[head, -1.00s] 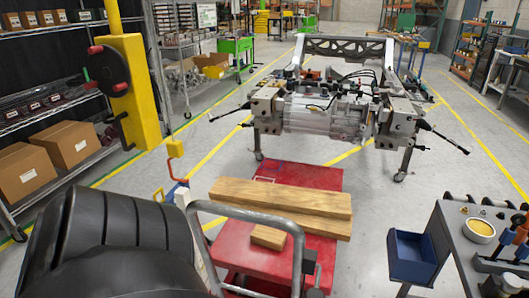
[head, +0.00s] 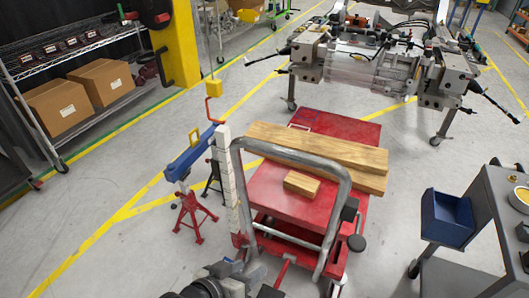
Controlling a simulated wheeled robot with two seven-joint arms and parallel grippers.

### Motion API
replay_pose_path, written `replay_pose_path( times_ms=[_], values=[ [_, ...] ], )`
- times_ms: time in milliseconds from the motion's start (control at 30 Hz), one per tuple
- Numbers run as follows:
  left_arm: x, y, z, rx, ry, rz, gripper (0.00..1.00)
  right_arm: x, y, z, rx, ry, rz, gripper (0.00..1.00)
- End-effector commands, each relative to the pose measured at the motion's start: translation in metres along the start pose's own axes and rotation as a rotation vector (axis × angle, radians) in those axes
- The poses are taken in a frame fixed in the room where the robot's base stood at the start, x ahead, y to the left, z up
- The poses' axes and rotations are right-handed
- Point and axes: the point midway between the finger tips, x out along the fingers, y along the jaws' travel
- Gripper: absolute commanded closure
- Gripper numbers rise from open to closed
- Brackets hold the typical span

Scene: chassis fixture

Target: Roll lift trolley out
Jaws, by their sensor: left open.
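The red lift trolley (head: 266,190) stands in the middle of the head view, with its grey tubular push handle (head: 343,205) toward me. Wooden beams (head: 320,150) lie across its deck, and a small wood block (head: 302,183) lies nearer the handle. The far end of the deck reaches toward the chassis fixture (head: 365,62), which stands on caster legs behind it. My left gripper (head: 255,271) is open at the bottom edge, just left of the handle's lower part and seemingly apart from it. It is partly cut off by the frame. My right gripper is out of view.
A red jack stand (head: 192,215) and a blue crane leg or beam (head: 190,158) stand left of the trolley. A grey cart with a blue bin (head: 447,217) is at the right. Shelving with cardboard boxes (head: 62,103) is at the left. Floor at lower left is clear.

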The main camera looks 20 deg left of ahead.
Motion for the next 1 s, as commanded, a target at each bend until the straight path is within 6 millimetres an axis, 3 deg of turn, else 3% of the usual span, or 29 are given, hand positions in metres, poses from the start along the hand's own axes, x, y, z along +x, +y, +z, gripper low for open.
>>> replay_pose_path(
  times_ms=[33, 167, 300, 400, 533, 667, 1000],
  values=[
    [0.014, -0.006, -0.012, -0.128, 0.051, 0.041, 0.53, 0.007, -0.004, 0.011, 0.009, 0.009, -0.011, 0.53],
    [0.020, -0.007, -0.063, -0.472, 0.160, 0.206, 0.53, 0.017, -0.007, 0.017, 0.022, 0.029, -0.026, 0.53],
    [0.007, -0.004, -0.116, -0.756, 0.256, 0.425, 0.53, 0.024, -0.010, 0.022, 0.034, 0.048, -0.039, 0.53],
    [-0.007, -0.001, -0.144, -0.885, 0.297, 0.565, 0.53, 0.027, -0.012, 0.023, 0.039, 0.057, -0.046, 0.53],
    [-0.021, 0.002, -0.166, -0.974, 0.321, 0.679, 0.53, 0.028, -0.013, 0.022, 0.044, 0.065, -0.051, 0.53],
    [-0.023, 0.006, -0.178, -1.000, 0.327, 0.716, 0.53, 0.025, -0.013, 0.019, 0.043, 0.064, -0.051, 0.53],
    [0.022, 0.033, -0.215, -1.001, 0.327, 0.716, 0.53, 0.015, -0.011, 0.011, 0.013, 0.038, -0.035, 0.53]
  ],
)
